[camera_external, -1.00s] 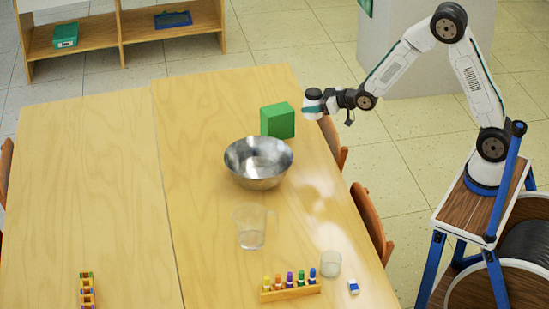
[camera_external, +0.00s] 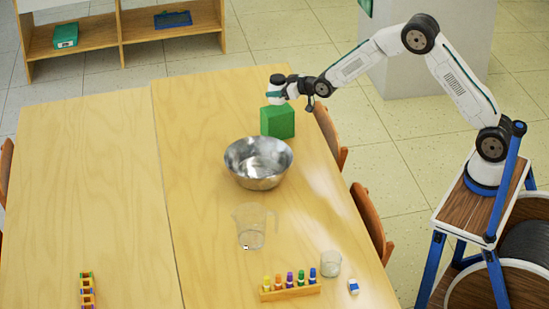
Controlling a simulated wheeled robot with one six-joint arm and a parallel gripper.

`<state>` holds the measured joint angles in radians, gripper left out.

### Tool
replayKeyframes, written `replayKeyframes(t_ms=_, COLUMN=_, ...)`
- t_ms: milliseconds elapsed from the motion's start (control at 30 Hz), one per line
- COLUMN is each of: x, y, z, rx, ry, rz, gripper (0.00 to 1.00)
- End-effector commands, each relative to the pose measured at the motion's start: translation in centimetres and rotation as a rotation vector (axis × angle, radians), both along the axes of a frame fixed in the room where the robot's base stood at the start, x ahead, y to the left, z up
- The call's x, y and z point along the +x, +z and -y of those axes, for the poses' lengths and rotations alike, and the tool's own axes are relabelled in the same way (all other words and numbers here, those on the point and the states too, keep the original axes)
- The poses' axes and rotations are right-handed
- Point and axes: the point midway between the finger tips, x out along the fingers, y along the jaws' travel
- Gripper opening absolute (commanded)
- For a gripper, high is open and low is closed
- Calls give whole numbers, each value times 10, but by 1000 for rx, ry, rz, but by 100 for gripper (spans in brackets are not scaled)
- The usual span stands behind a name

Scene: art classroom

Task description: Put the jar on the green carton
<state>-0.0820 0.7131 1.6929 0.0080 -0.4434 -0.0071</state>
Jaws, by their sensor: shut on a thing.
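The green carton (camera_external: 277,123) stands upright on the table behind the metal bowl. My gripper (camera_external: 279,90) is over the top of the carton, shut on a small jar (camera_external: 276,97) with a white body and a dark top. The jar is upright, right above the carton's top. I cannot tell whether its base touches the carton. The gripper's fingers partly cover the jar.
A metal bowl (camera_external: 258,163) stands just in front of the carton. A clear pitcher (camera_external: 251,226), a glass (camera_external: 331,263) and a rack of colored bottles (camera_external: 290,289) are nearer. Chairs (camera_external: 371,222) line the right edge. The table's left half (camera_external: 90,190) is mostly clear.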

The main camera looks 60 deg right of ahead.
Motion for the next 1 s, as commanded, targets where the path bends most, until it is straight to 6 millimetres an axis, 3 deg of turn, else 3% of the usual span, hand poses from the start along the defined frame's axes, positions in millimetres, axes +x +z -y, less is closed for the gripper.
replayKeyframes(t_ms=333, x=3, y=-34, z=0, rx=0, ry=0, rz=-1, gripper=28)
replayKeyframes(t_ms=700, x=3, y=-38, z=0, rx=0, ry=0, rz=0, gripper=28)
replayKeyframes(t_ms=733, x=2, y=-39, z=0, rx=0, ry=0, rz=-1, gripper=66)
replayKeyframes(t_ms=800, x=2, y=-39, z=0, rx=0, ry=0, rz=-1, gripper=83)
replayKeyframes(t_ms=1000, x=2, y=-38, z=0, rx=0, ry=0, rz=-1, gripper=83)
